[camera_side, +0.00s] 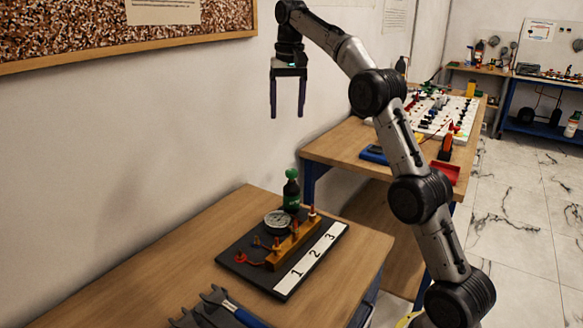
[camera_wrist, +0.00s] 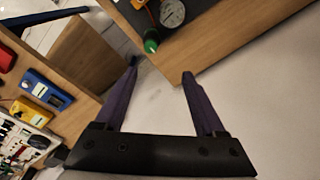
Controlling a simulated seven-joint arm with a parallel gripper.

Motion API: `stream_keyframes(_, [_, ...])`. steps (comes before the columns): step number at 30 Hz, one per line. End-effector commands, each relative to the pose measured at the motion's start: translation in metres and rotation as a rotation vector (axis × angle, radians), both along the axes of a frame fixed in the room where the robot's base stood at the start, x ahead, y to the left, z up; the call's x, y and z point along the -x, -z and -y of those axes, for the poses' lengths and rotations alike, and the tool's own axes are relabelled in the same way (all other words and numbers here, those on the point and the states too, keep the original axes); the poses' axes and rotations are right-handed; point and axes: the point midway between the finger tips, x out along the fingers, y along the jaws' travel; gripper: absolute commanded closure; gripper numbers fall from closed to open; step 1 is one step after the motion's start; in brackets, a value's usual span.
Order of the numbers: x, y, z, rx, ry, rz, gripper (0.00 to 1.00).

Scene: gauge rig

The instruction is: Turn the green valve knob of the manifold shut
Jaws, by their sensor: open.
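The manifold (camera_side: 292,243) is a brass-coloured block with several upright fittings on a dark base plate (camera_side: 240,268), on the near table. Small red (camera_side: 240,258) and blue parts sit at its left side. A round dial gauge (camera_side: 278,221) lies behind it and shows in the wrist view (camera_wrist: 172,13). A dark green bottle shape with a bright green round top (camera_side: 291,174) stands behind the gauge; its green also shows in the wrist view (camera_wrist: 151,44). I cannot make out another green knob. My gripper (camera_side: 286,117) is open, empty and pointing down, well above the manifold, touching nothing.
A white strip numbered 1, 2, 3 (camera_side: 312,258) runs along the plate's front. Dark wrench-like tools (camera_side: 218,305) lie at the table's near edge. The wall is close behind the table. A second table (camera_side: 330,150) with a white board stands behind my arm.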

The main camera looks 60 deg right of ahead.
Motion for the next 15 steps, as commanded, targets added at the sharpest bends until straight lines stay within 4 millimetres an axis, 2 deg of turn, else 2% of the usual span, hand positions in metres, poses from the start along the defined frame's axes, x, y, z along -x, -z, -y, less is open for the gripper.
stream_keyframes(1, [-0.005, 0.015, 0.01, -0.008, 0.014, -0.019, 0.28])
stream_keyframes(4, [-0.008, 0.037, 0.022, -0.024, 0.032, -0.057, 0.28])
stream_keyframes(8, [-0.007, 0.048, 0.03, -0.032, 0.046, -0.072, 0.28])
stream_keyframes(15, [-0.006, 0.065, 0.03, -0.032, 0.046, -0.073, 0.28])
